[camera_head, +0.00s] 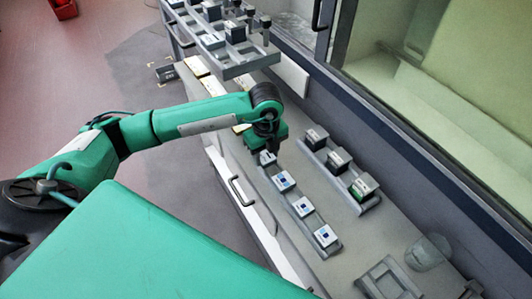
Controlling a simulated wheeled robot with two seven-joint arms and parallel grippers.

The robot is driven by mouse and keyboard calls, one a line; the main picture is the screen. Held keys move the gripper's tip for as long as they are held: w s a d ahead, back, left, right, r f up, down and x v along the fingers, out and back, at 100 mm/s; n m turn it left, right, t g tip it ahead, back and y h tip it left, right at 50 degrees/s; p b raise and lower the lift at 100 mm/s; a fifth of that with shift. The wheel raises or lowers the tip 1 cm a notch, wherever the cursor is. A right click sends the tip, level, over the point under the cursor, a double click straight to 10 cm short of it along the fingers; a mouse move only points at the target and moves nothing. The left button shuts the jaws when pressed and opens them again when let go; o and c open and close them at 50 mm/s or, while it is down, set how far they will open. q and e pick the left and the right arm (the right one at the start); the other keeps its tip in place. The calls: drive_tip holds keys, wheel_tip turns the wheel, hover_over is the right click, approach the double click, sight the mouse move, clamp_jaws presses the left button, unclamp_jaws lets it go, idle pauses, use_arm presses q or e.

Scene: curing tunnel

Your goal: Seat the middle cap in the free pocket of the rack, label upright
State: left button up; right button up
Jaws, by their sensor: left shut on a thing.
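My left gripper (267,147) points down at the far end of the front rack (292,199) and is shut on a small white-and-grey cap (267,158). I cannot tell whether this cap touches the rack. Three white caps with blue labels sit in a line along the front rack: a far one (284,181), a middle one (303,207) and a near one (325,236). Behind it, a second holder (349,193) carries three dark caps with light tops: far (316,137), middle (339,158) and near (363,186). My right gripper is not in view.
A grey shelf (245,66) with several caps stands at the back. An empty grey tray (389,279) and a clear container (428,252) stand on the near right of the bench. A windowed wall (430,120) runs behind. Some bench between the rack and tray is bare.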

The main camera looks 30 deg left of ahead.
sight(265, 157)
use_arm(q)
drive_tip(key=shift+f, duration=0.2)
drive_tip(key=o, duration=1.1)
drive_tip(key=shift+r, duration=0.15)
drive_tip(key=shift+r, duration=0.4)
drive_tip(key=shift+r+b, duration=1.45)
drive_tip(key=shift+r, duration=4.95)
